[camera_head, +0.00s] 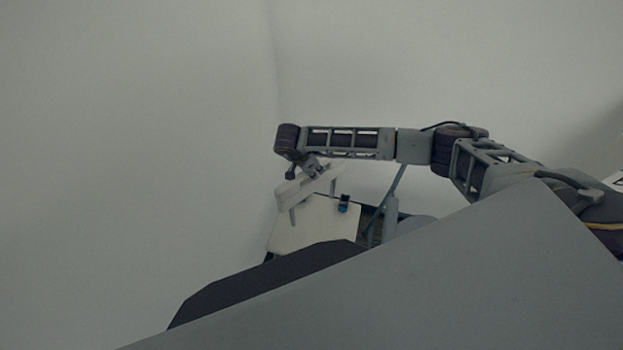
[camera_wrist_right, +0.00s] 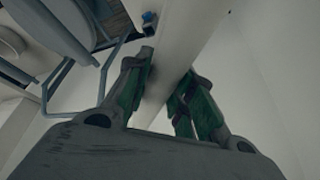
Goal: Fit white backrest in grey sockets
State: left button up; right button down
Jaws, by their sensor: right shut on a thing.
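The white backrest (camera_head: 306,188) is a pale bar, tilted up to the right in the head view. In the right wrist view the backrest (camera_wrist_right: 183,42) runs between the two green-padded fingers (camera_wrist_right: 165,85). A pale, flat seat-like panel (camera_head: 312,223) lies just below the backrest. I cannot make out the grey sockets, nor whether the backrest touches anything beneath it. My left gripper is not in view.
Grey tubing (camera_wrist_right: 103,78) runs left of my fingers in the wrist view. A large grey surface hides the head view's lower right. Pale walls surround the scene.

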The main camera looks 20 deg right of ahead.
jog(key=w+d+r+n+y, duration=0.2)
jog(key=w+d+n+y, duration=0.2)
jog(key=n, duration=0.8)
jog(key=w+d+r+n+t+y, duration=0.1)
jog(key=w+d+n+y, duration=0.3)
jog(key=n, duration=0.9)
jog(key=shift+d+r+t, duration=0.25)
jog(key=shift+r+t, duration=0.05)
jog(key=shift+r, duration=0.4)
dwell(1.6)
jog(key=shift+w, duration=0.1)
dwell(0.3)
jog(key=shift+f, duration=0.2)
